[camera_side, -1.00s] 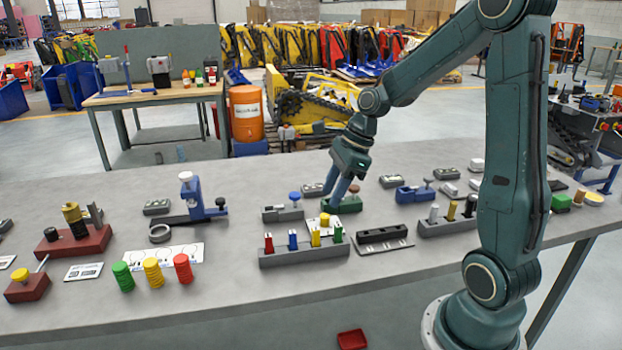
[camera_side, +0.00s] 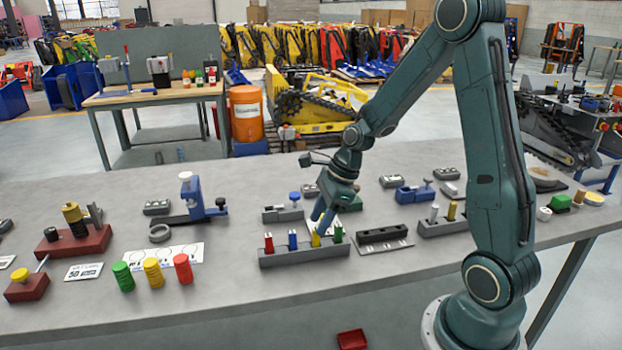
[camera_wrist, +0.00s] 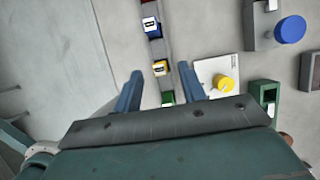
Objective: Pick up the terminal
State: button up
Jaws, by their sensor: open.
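Several coloured upright blocks, which look like terminals, stand in a grey rail (camera_side: 300,256): red (camera_side: 268,243), blue (camera_side: 292,240), yellow (camera_side: 316,239) and green (camera_side: 338,235). The picture does not settle which one is the terminal. My gripper (camera_side: 320,221) is open and empty, above the rail near the yellow block. In the wrist view the yellow block (camera_wrist: 160,68) lies between the lines of my two fingers, just ahead of the tips, with the green block (camera_wrist: 168,98) between the fingers. The blue block (camera_wrist: 151,27) is farther up. Contact with any block cannot be seen.
A white card with a yellow knob (camera_wrist: 223,84) lies right of the rail in the wrist view. A dark slotted holder (camera_side: 383,236) stands right of the rail. A grey block with a blue knob (camera_side: 294,197) and a green block (camera_side: 350,204) stand behind.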

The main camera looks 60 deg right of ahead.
aim_at(316, 241)
jog(key=shift+x, duration=1.7)
jog(key=shift+c, duration=0.2)
grip_shut()
